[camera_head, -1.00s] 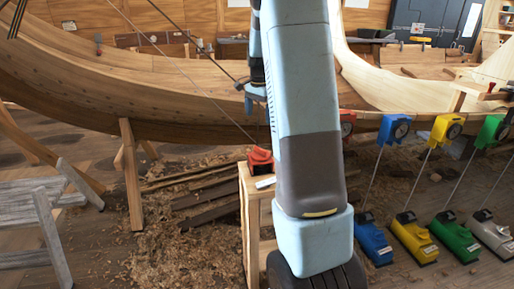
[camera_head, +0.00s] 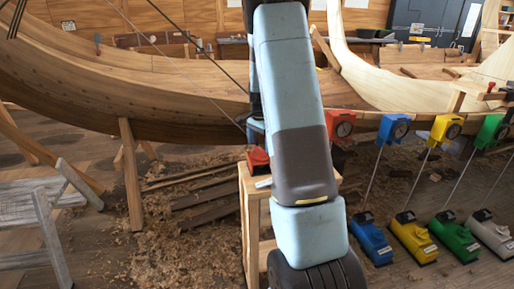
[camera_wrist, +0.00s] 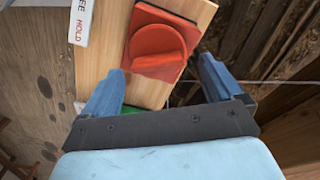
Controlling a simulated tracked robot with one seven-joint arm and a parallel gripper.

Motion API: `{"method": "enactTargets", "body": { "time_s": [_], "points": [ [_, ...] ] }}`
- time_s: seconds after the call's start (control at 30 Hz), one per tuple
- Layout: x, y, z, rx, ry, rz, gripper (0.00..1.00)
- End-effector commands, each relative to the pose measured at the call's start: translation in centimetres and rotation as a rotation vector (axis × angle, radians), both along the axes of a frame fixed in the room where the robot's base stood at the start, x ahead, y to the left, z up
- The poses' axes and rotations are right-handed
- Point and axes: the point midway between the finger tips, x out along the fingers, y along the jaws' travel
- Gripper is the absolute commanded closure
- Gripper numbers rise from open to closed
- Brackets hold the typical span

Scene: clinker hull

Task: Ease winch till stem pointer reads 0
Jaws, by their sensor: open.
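My gripper (camera_wrist: 160,65) is open in the wrist view, its two blue fingers apart on either side of the lower part of a red knob (camera_wrist: 158,45). I cannot tell whether they touch it. The knob sits on a red plate on a wooden stand (camera_wrist: 96,62). In the head view the red knob (camera_head: 258,160) is partly visible left of my arm. Dial gauges in red (camera_head: 341,126), blue (camera_head: 394,130), yellow (camera_head: 446,128) and green (camera_head: 492,131) hang along the hull. Winch-like units in blue (camera_head: 371,240), yellow (camera_head: 414,238) and green (camera_head: 455,238) stand below. The dial readings are too small to tell.
A white label (camera_wrist: 80,22) reading partly "HOLD" is beside the knob. A grey trestle (camera_head: 45,230) stands at left. Planks (camera_head: 205,195) and shavings lie under the wooden hull (camera_head: 130,85). My arm hides part of the stand and floor.

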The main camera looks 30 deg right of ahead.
Motion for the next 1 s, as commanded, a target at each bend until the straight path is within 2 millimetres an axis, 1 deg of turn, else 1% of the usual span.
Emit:
{"method": "enactTargets", "body": {
  "time_s": [0.03, 0.2, 0.53, 0.57, 1.0],
  "points": [
    [0.0, 0.0, -0.7, 0.001, 0.001, 0.000, 0.06],
    [0.0, 0.0, -1.8, 0.000, 0.000, 0.001, 0.06],
    [0.0, 0.1, -2.0, 0.000, -0.001, 0.001, 0.06],
    [0.0, 0.1, -2.0, 0.000, -0.001, 0.001, 0.08],
    [0.1, 0.1, -2.0, 0.000, -0.003, 0.002, 0.50]
  ]
}}
